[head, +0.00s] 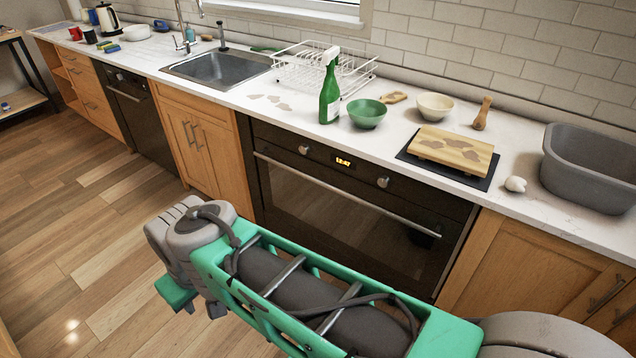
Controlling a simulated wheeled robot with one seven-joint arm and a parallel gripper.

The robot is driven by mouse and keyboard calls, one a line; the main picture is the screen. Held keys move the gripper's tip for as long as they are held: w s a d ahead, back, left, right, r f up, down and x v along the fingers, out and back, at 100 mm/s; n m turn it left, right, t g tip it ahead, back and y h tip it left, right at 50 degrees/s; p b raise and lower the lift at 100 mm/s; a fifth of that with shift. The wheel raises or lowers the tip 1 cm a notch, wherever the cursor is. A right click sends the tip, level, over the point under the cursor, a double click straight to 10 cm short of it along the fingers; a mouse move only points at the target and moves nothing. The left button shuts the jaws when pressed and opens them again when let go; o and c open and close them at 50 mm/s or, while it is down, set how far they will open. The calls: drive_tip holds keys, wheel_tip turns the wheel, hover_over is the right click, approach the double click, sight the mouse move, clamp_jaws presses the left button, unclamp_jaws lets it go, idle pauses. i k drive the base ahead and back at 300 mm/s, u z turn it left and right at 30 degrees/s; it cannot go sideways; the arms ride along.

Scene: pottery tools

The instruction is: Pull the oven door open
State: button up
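The oven (362,158) is built into the counter front, black with two knobs and a lit clock. Its dark glass door (340,222) looks closed and upright. A long metal handle bar (345,195) runs across the top of the door. My green and grey arm crosses the foreground in front of the oven and covers the lower part of the door. The arm's grey joint is at the left, apart from the handle. My gripper's fingers do not show in this view.
The white counter (290,118) above holds a green spray bottle (329,95), a green bowl (367,113), a cutting board (452,149) and a grey tub (590,168). A sink (218,70) and dish rack (325,68) are further left. The wooden floor (90,225) at left is clear.

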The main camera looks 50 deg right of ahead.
sight(411, 244)
drive_tip(key=i, duration=1.5)
drive_tip(key=z, duration=1.7)
